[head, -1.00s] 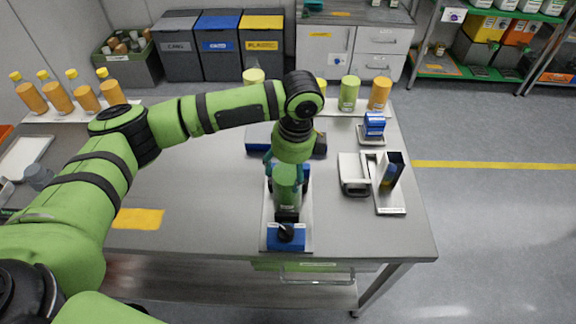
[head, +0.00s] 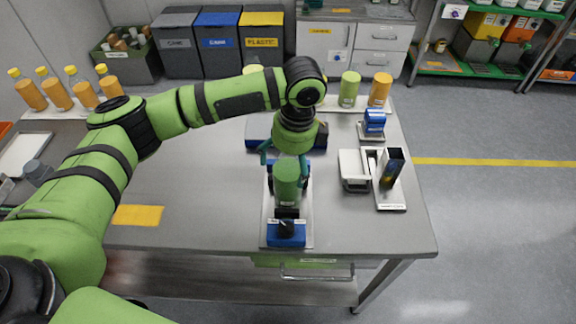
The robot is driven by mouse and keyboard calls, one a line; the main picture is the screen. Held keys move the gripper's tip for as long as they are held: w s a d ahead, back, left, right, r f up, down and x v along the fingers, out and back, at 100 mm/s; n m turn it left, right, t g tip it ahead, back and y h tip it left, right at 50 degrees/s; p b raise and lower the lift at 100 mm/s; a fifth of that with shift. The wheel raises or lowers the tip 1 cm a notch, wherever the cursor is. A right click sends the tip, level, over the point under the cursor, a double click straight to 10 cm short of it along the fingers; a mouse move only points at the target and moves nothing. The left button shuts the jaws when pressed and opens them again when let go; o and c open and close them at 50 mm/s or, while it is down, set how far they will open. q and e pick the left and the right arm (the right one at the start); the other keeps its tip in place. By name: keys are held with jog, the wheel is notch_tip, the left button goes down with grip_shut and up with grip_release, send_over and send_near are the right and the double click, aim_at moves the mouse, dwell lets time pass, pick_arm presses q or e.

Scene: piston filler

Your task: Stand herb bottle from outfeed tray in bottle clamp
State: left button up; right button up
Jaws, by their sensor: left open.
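A green herb bottle (head: 287,188) stands upright at the bottle clamp (head: 287,235), which has a blue front block and a black part on a pale base plate. My left gripper (head: 285,165) is open, pointing down just above and behind the bottle, with its teal fingers spread apart. The gripper palm hides the bottle's top, and the bottle hides part of the clamp, so I cannot tell how the jaws meet it. Another green bottle (head: 349,90) stands on the outfeed tray (head: 364,107) at the back right. My right gripper is not in view.
An orange bottle (head: 380,89) stands on the tray. A blue block on a stand (head: 374,122) and a white device with a dark upright holder (head: 391,166) are on the right. Several orange bottles (head: 55,90) stand at the back left. The table's left middle is clear around a yellow patch (head: 138,215).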

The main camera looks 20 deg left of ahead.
pick_arm(q)
jog(key=r, duration=0.3)
jog(key=r+b, duration=0.1)
jog(key=r, duration=0.2)
jog(key=d+r, duration=0.1)
jog(key=r, duration=0.2)
jog(key=shift+s+d+r+b, duration=0.1)
jog(key=shift+r+b, duration=0.15)
jog(key=shift+b, duration=0.15)
jog(key=shift+r, duration=0.4)
dwell(1.0)
